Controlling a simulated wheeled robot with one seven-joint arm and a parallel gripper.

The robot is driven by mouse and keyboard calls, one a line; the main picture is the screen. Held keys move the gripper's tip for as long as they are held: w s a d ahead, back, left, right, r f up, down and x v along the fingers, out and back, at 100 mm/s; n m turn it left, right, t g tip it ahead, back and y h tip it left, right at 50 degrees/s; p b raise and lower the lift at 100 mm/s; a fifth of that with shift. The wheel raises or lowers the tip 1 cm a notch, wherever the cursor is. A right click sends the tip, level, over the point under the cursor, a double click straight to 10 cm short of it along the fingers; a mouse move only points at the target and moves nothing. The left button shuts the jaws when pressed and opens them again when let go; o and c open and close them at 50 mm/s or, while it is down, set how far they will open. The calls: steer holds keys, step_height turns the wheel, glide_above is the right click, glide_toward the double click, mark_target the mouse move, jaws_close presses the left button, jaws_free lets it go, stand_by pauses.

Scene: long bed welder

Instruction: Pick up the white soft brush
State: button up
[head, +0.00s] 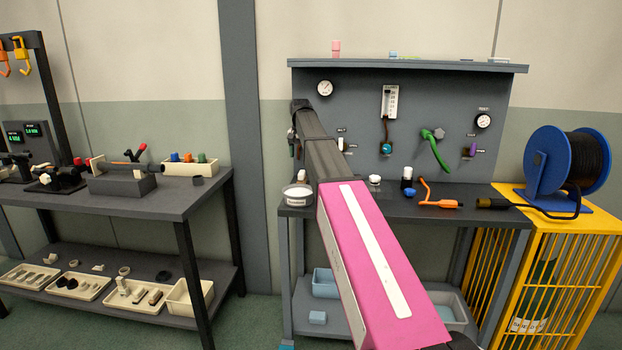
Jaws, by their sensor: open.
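I cannot pick out the white soft brush for certain. A small white-topped piece (301,175) stands just behind a round labelled dish (297,196) at the left end of the right bench, and a small white rounded piece (374,179) lies further right; both are too small to identify. My arm reaches across the bench from the front, and its far end bends down above the dish. My gripper (294,150) hangs there, small and dark, apart from the dish, with nothing visibly held. My arm hides part of the benchtop.
The right bench (470,192) also holds a black-and-white bottle (407,177) and an orange tool (438,203) under a gauge panel (450,100). A blue cable reel (568,165) stands on a yellow cage at right. A left bench (195,205) is separated by a floor gap.

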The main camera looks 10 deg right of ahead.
mark_target(302, 172)
step_height(302, 172, down, 10)
steer(key=shift+d+f, duration=0.1)
steer(key=shift+f, duration=0.15)
stand_by(0.4)
steer(key=shift+c, duration=0.3)
steer(key=c, duration=1)
